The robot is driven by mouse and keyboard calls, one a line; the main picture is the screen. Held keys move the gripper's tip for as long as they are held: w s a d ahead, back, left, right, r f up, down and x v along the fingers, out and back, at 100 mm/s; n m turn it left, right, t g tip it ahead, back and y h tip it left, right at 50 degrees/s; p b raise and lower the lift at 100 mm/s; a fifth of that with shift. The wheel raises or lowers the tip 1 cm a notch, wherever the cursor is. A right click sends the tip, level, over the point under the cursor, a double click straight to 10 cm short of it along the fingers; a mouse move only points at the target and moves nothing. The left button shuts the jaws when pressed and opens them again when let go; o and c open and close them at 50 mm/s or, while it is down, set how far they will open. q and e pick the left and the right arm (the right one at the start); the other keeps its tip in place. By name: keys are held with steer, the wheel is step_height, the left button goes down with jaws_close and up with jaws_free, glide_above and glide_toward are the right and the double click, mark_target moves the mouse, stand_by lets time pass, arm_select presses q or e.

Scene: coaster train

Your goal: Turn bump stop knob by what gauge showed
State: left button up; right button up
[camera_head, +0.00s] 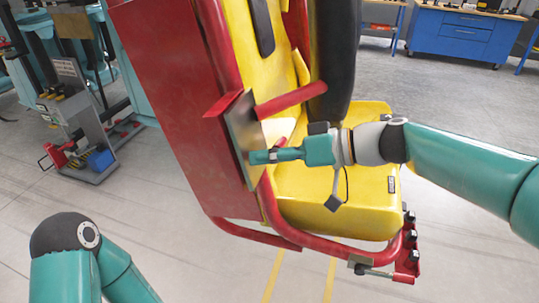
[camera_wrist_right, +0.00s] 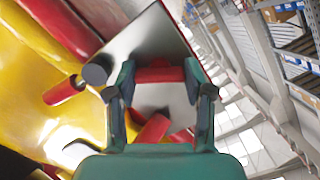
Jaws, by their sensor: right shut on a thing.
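My right gripper (camera_head: 255,157) reaches in from the right, in front of a grey metal plate (camera_head: 240,122) on the coaster seat's red side. In the right wrist view its two fingers (camera_wrist_right: 160,80) are shut on a short red cylindrical piece (camera_wrist_right: 160,75) in front of the grey plate (camera_wrist_right: 150,38). I cannot tell for sure whether this piece is the bump stop knob. No gauge face can be made out. My left arm shows at bottom left in the head view, but its gripper is out of the picture.
The yellow seat (camera_head: 345,200) with a black restraint (camera_head: 332,60) lies just behind my right gripper. A red bar (camera_head: 290,101) sticks out above the gripper. A red tube with a small handle (camera_head: 375,272) runs below. Grey floor is open at lower left.

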steer(key=shift+m, duration=0.4)
steer(key=m, duration=0.7)
steer(key=m+y, duration=0.1)
steer(key=m, duration=0.6)
steer(key=m+y+p, duration=0.1)
steer(key=m, duration=0.6)
steer(key=shift+s+f, duration=0.1)
steer(key=shift+f, duration=0.2)
steer(key=shift+f+m+t, duration=0.1)
steer(key=shift+m+t, duration=0.2)
